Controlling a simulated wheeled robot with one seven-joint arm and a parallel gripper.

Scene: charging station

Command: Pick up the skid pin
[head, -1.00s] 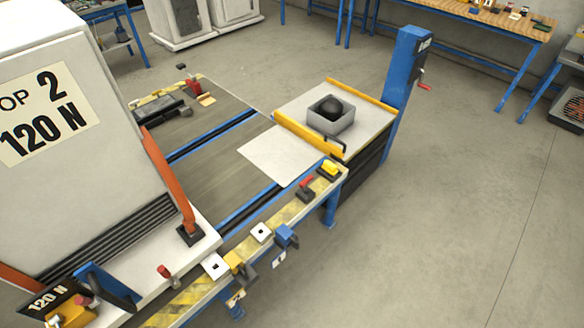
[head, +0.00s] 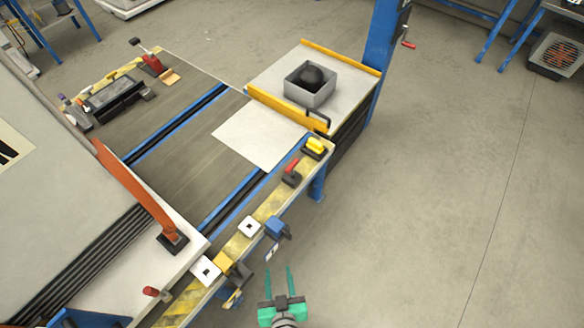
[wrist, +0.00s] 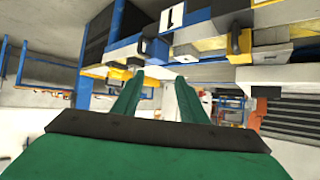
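A small red-topped pin (head: 150,291) stands on the white skid base (head: 112,300) at the lower left of the head view; it looks like the skid pin. Its lower part is hard to make out. My green gripper (head: 278,270) is at the bottom middle of the head view, to the right of the pin and beyond the bench's striped edge. Its two thin fingers are apart with nothing between them. The wrist view shows the same open fingers (wrist: 158,88). I cannot pick out the pin there.
The striped bench edge (head: 187,303) carries white square plates (head: 249,226), a yellow block (head: 229,262) and a blue block (head: 277,228). A red-handled clamp (head: 291,172) sits farther along. An orange bar (head: 133,190) rises beside the big machine.

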